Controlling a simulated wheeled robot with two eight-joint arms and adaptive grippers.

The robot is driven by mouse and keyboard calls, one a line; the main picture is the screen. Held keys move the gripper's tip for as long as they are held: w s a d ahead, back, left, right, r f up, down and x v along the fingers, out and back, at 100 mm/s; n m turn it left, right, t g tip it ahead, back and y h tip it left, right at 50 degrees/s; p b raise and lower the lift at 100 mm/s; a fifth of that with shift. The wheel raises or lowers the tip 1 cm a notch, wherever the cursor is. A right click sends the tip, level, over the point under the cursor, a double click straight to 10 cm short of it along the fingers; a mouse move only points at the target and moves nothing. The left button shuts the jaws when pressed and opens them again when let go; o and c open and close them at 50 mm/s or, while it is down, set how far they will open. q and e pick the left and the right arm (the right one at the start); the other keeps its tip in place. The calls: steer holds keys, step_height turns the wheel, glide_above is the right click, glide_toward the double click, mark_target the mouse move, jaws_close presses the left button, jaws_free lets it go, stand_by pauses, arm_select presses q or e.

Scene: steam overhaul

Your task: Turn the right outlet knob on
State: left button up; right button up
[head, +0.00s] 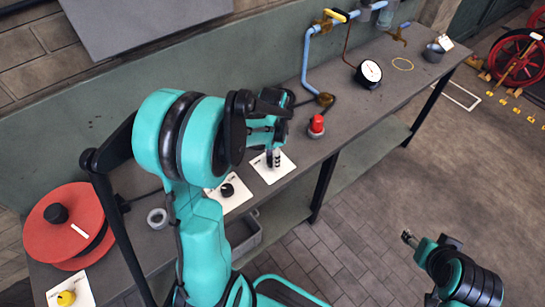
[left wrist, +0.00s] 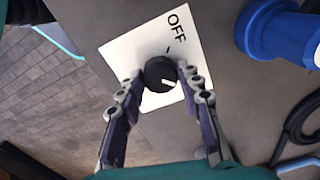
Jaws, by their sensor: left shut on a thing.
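The black knob (left wrist: 160,74) sits on a white plate (left wrist: 125,50) marked OFF in the left wrist view. Its white mark points to the lower right of that picture, away from the OFF lettering. My left gripper (left wrist: 160,76) is shut on the knob, one finger on each side. In the head view the left gripper (head: 273,160) reaches down onto the right-hand plate (head: 284,170) and mostly hides the knob. My right gripper (head: 408,238) is out over the floor at the lower right, too small to judge.
A similar black knob (head: 227,190) on its own plate stands to the left, partly behind my arm. A red lamp (head: 317,124) stands just right of the gripper. A gauge (head: 370,73) and blue pipes (head: 306,55) are further right. A red reel (head: 65,225) is far left.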

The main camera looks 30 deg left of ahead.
arm_select(q)
steer(key=o, duration=1.2)
steer(key=shift+c, duration=0.2)
steer(key=shift+r, duration=0.1)
step_height(320, 180, up, 12)
steer(key=shift+d, duration=0.1)
steer(key=s+d+n+t, duration=0.7)
steer(key=s+d, duration=0.3)
steer(key=s, duration=0.1)
steer(key=shift+d, duration=0.4)
